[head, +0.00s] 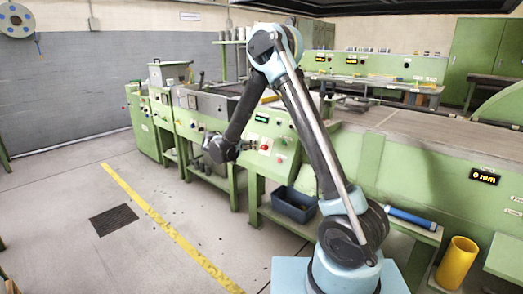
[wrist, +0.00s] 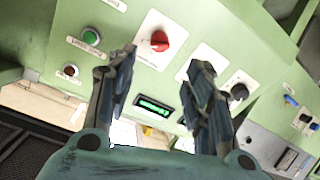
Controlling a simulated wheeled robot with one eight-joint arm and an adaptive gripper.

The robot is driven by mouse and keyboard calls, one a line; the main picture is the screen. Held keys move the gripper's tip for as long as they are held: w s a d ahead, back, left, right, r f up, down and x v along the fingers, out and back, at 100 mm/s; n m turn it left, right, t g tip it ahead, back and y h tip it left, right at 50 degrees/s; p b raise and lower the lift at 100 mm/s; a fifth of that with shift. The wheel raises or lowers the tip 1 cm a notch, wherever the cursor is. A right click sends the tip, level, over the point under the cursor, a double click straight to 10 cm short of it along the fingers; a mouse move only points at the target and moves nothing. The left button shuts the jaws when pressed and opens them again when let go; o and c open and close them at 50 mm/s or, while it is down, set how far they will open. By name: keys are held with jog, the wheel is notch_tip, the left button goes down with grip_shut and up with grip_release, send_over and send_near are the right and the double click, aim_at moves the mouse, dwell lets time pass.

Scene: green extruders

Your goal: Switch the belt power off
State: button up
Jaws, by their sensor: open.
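A green control panel (wrist: 215,25) fills the wrist view. It carries a red rotary knob (wrist: 159,41) on a white plate, a green button (wrist: 92,39), a small red button (wrist: 70,72) and a black knob (wrist: 238,92). The labels are too blurred to tell which control is the belt power. My gripper (wrist: 160,68) is open and empty, with the red knob showing beyond the gap between its fingertips. In the head view my gripper (head: 249,145) is close to the panel front; a red control (head: 265,147) shows just right of it. Contact cannot be told.
A lit green display (wrist: 153,105) sits on the panel, below the red knob in the wrist view. A dark blue bin (head: 293,205) stands below the panel. A yellow cylinder (head: 456,263) stands at the right.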

aim_at(262, 147)
jog(key=x, duration=1.1)
jog(key=shift+w+d+f, duration=0.1)
jog(key=shift+w+d, duration=0.1)
